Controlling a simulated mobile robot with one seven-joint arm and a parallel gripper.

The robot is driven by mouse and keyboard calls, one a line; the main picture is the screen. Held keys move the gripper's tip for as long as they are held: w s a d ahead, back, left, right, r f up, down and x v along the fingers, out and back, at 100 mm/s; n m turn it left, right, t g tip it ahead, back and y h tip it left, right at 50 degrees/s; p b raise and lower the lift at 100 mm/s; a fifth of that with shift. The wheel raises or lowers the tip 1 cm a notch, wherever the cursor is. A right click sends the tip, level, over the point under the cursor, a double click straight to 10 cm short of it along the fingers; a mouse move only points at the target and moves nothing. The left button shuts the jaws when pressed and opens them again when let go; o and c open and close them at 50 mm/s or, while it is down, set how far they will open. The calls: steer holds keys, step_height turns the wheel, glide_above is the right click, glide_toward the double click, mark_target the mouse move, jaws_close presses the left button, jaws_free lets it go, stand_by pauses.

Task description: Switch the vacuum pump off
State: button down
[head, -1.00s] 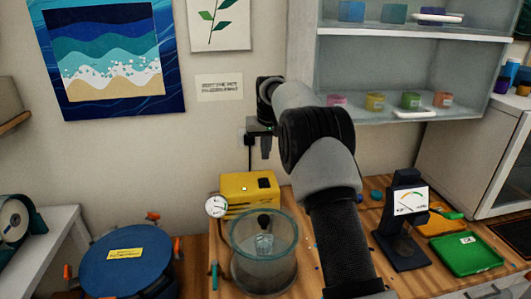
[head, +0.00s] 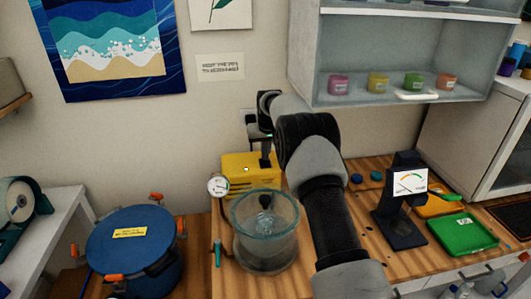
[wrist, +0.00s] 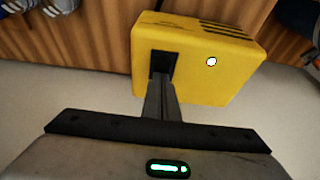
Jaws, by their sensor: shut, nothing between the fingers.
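In the wrist view the pump (wrist: 225,85) has a black square recess or switch (wrist: 163,60) and a round white dot (wrist: 211,62). My gripper (head: 265,164) is shut and empty, pointing down at the pump's top right. In the wrist view my fingertips (wrist: 161,82) overlap the near edge of the black square; I cannot tell if they touch it. They partly hide it.
A glass chamber (head: 252,235) with a cup inside stands in front of the pump, with a dial gauge (head: 218,187) at its left. A blue lidded pot (head: 105,245) is at the left.

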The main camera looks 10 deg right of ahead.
steer(key=shift+a+f+b, duration=0.1)
steer(key=shift+f+b, duration=0.2)
steer(key=shift+w, duration=0.15)
steer(key=shift+s+f, duration=0.1)
steer(key=shift+s, duration=0.1)
steer(key=shift+s+b, duration=0.75)
steer(key=v, duration=1.7)
steer(key=shift+r+b, duration=0.4)
steer(key=shift+b, duration=0.05)
steer(key=shift+w+a+f, duration=0.1)
steer(key=shift+w+f, duration=0.55)
steer(key=shift+w, duration=0.15)
steer(key=shift+w+a+f, duration=0.1)
steer(key=shift+w+f, duration=0.55)
steer(key=shift+w, duration=0.15)
